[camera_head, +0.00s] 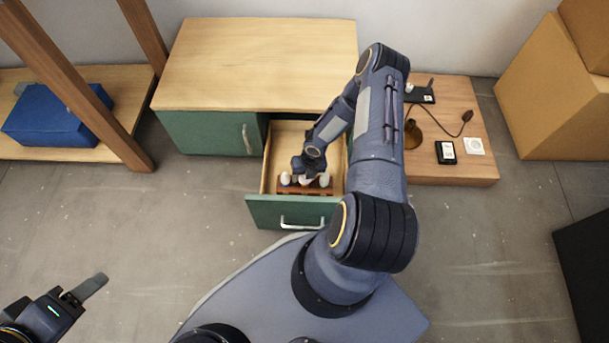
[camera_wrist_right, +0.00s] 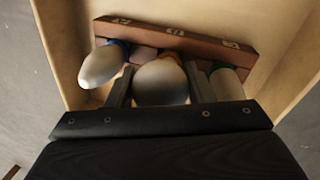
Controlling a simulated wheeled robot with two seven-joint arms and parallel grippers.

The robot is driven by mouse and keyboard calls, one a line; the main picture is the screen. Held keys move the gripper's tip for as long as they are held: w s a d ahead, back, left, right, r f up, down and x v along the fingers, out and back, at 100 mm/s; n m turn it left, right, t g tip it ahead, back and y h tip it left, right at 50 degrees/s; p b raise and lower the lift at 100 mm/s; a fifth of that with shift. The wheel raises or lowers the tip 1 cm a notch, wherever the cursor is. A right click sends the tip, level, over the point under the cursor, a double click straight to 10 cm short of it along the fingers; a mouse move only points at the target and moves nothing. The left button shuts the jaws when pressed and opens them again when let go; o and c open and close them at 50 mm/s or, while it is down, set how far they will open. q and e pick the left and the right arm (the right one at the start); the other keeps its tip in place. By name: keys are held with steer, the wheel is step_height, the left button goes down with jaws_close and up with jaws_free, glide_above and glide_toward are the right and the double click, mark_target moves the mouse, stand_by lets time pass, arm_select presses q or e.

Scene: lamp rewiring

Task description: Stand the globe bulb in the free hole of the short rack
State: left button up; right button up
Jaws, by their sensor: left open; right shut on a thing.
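The short rack (camera_head: 318,191) is a reddish-brown block inside the open drawer; it also shows in the right wrist view (camera_wrist_right: 180,38). The white globe bulb (camera_wrist_right: 161,83) is between the fingers of my right gripper (camera_wrist_right: 160,90), which is shut on it, over the rack's middle. An orange collar shows at its rack end; I cannot tell whether it is seated in the hole. A white bulb with a blue collar (camera_wrist_right: 100,66) stands at the left, and one with a green collar (camera_wrist_right: 227,84) at the right. My left gripper (camera_head: 80,292) is open and empty, above the floor.
The drawer (camera_head: 262,212) has pale wooden walls close around the rack and a green front. The cabinet top (camera_head: 260,65) is bare. A wooden side table (camera_head: 450,110) at the right holds a lamp base, a cord and small items. A blue box (camera_head: 55,115) sits at the left.

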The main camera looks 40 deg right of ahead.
steer(key=shift+f+b, duration=0.2)
steer(key=shift+b, duration=0.25)
stand_by(0.4)
steer(key=o, duration=1)
